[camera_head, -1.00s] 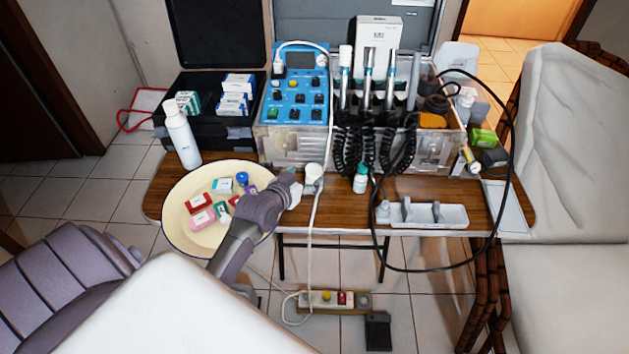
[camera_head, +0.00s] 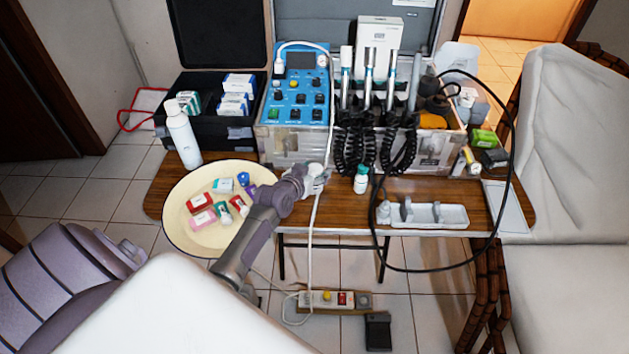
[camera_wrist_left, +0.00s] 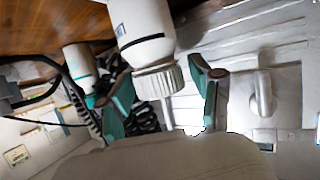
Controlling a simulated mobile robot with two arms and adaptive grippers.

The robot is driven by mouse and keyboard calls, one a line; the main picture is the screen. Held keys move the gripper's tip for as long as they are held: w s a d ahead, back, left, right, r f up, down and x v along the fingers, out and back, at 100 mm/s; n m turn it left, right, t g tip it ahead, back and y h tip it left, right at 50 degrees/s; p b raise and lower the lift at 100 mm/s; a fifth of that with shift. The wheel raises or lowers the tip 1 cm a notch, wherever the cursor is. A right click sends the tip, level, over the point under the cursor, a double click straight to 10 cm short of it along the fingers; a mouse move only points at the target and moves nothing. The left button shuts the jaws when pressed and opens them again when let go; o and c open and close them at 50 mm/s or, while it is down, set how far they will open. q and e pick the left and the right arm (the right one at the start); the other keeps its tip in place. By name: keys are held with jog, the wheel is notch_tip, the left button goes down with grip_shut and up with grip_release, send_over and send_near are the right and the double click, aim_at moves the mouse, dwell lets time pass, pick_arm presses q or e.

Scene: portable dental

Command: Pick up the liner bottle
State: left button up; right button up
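In the left wrist view the bottle (camera_wrist_left: 146,35) has a white body with partly readable dark lettering and a ribbed cap. The teal-padded fingers of my left gripper (camera_wrist_left: 160,82) are on either side of the ribbed cap, with a visible gap on each side. A second small white bottle with a teal cap (camera_head: 361,180) stands to the right. My right gripper is not in view.
A round cream tray (camera_head: 178,235) with several small boxes is at left. The blue control unit (camera_head: 298,98) and coiled handpiece hoses (camera_head: 357,150) stand behind. A white cable (camera_head: 311,230) hangs beside the gripper. A white tray (camera_head: 455,216) lies at right.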

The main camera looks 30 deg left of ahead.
pick_arm(q)
jog(key=c, duration=1)
jog(key=shift+o, duration=0.2)
jog(key=shift+r, duration=0.1)
